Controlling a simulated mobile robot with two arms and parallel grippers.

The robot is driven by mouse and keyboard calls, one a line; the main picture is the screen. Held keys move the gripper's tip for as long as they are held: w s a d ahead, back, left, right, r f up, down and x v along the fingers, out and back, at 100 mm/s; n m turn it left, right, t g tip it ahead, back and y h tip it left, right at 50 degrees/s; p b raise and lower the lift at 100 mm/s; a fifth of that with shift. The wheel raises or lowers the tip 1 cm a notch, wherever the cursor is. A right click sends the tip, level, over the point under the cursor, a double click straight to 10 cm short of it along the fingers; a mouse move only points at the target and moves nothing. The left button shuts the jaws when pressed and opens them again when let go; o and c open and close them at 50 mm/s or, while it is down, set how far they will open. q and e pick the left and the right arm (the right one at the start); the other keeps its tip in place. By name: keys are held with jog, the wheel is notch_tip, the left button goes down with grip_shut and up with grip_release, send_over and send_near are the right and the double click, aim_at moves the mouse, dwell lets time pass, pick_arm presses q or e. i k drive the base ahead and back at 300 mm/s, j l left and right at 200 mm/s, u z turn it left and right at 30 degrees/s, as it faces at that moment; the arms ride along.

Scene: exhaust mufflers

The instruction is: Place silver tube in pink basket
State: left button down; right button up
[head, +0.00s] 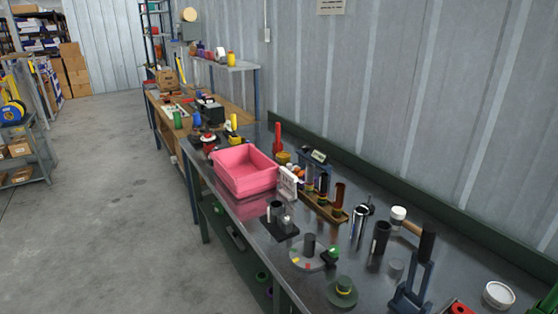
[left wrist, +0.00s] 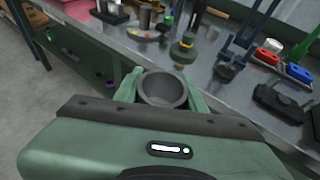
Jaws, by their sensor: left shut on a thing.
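The pink basket (head: 247,183) stands on the metal workbench in the head view, left of the middle, and its inside looks empty. In the left wrist view my left gripper (left wrist: 164,90) has its green fingers shut on a silver-grey tube (left wrist: 165,101). The tube's open round end faces the camera, and its lower part is hidden by the gripper body. The held tube lies near the bench's front edge in that view. My right gripper is in neither view.
The workbench (head: 350,262) is crowded with upright tubes, a wooden rack (head: 318,205), a green flanged part (head: 341,291), a round plate with small parts (head: 308,257) and a dark blue stand (head: 412,290). The floor at left is clear.

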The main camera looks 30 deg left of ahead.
aim_at(239, 173)
jog(key=i+j, duration=0.15)
jog(key=j, duration=0.25)
jog(key=i+j+z, duration=0.1)
jog(key=j, duration=0.3)
jog(key=i+j, duration=0.2)
jog(key=j, duration=0.25)
jog(key=i+j, duration=0.15)
jog(key=j, duration=0.25)
jog(key=i+j+z, duration=0.1)
jog(key=j, duration=0.35)
jog(key=i+j, duration=0.2)
jog(key=j, duration=0.2)
jog(key=z, duration=0.05)
